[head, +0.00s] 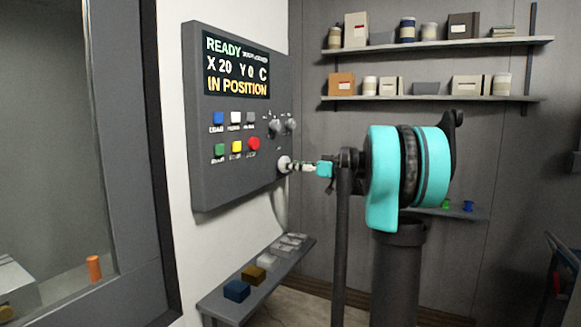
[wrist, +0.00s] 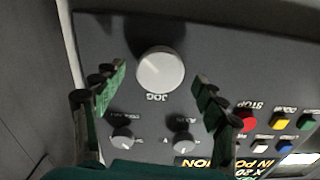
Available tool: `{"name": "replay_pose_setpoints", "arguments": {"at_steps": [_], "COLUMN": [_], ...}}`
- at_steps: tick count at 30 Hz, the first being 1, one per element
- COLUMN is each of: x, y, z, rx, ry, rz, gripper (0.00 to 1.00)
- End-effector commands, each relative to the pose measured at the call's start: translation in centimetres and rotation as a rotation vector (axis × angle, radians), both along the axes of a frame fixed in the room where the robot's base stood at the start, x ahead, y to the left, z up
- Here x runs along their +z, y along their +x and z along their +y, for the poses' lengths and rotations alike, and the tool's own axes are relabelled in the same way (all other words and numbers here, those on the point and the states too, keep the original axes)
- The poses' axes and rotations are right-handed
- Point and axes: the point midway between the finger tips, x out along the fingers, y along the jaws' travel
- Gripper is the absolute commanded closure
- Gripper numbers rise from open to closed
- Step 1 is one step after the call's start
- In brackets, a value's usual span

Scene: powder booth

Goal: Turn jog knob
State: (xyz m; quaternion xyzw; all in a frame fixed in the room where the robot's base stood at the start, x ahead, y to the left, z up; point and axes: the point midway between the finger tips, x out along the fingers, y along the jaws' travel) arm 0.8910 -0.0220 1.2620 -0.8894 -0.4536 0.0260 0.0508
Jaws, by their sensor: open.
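The jog knob (head: 284,164) is a round pale knob low on the right side of the grey control panel (head: 225,180). In the wrist view, the jog knob (wrist: 160,70) is large and round, with a small mark on its face and an upside-down JOG label beside it. My gripper (head: 303,168) is at the panel, close in front of the knob. In the wrist view, my gripper (wrist: 158,80) has its green-padded fingers spread wide, one to each side of the knob. Gaps show on both sides. I cannot tell the depth left between fingertips and panel.
Two smaller knobs (head: 275,127) sit above the jog knob. Coloured buttons, including a red stop button (head: 254,144), lie to its left. The screen (head: 236,66) reads READY and IN POSITION. A low shelf (head: 270,277) with several blocks runs below the panel.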

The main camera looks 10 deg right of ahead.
Motion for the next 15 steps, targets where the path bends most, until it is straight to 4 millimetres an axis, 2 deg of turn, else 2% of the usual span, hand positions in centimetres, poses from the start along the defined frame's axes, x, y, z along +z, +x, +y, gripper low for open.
{"name": "replay_pose_setpoints", "arguments": {"at_steps": [5, 14, 15], "x": [0.00, -0.01, -0.01], "y": [0.71, 0.81, 0.81], "z": [1.00, 1.10, 1.10], "rx": [0.000, -0.001, -0.001], "ry": [0.000, 0.000, 0.000], "rz": [0.000, 0.000, 0.000], "gripper": [0.29, 0.29, 0.34]}}
